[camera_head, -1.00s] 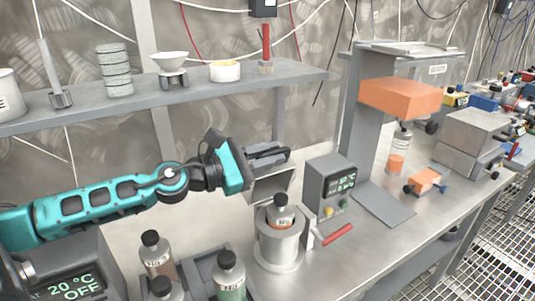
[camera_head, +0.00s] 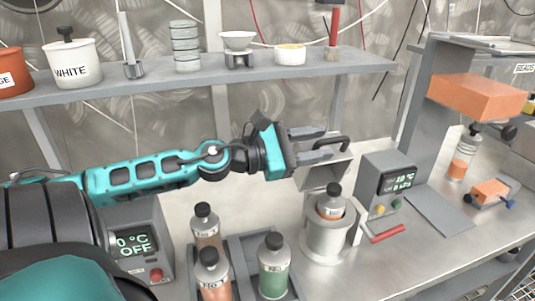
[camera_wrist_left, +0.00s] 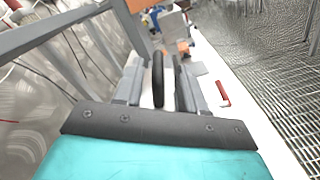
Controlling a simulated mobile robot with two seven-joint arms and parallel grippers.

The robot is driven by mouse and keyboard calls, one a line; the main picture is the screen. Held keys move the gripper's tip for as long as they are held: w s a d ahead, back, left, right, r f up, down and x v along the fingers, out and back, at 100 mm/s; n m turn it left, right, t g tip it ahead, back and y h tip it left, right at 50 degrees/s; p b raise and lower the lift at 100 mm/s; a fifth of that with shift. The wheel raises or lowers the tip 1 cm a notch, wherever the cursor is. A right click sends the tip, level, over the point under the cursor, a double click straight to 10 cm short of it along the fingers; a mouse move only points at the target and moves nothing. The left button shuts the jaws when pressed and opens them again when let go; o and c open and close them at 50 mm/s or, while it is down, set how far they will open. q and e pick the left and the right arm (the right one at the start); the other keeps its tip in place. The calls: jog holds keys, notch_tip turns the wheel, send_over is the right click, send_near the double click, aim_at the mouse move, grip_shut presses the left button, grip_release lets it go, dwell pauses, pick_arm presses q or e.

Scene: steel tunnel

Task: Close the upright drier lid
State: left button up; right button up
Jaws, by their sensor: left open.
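The drier (camera_head: 329,240) is a grey cylinder on the bench with a dark-capped bottle (camera_head: 333,198) in its top. Its lid (camera_head: 322,178) stands upright behind the opening, with a black handle (camera_head: 343,141) at its top. My left gripper (camera_head: 318,143) reaches in from the left and is open at the handle. In the left wrist view the black handle (camera_wrist_left: 158,78) shows between the two fingers of my left gripper (camera_wrist_left: 160,88). I cannot tell whether the fingers touch it. My right gripper is not in view.
Several capped bottles (camera_head: 273,268) stand in a grey rack in front of the left arm. A control box (camera_head: 389,187) and a red lever (camera_head: 386,234) are right of the drier. A shelf (camera_head: 200,80) with pots runs behind. The bench beyond the box has a clear patch.

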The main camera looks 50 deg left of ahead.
pick_arm(q)
jog(key=b+v, duration=0.1)
jog(key=v, duration=0.9)
jog(key=shift+s, duration=0.15)
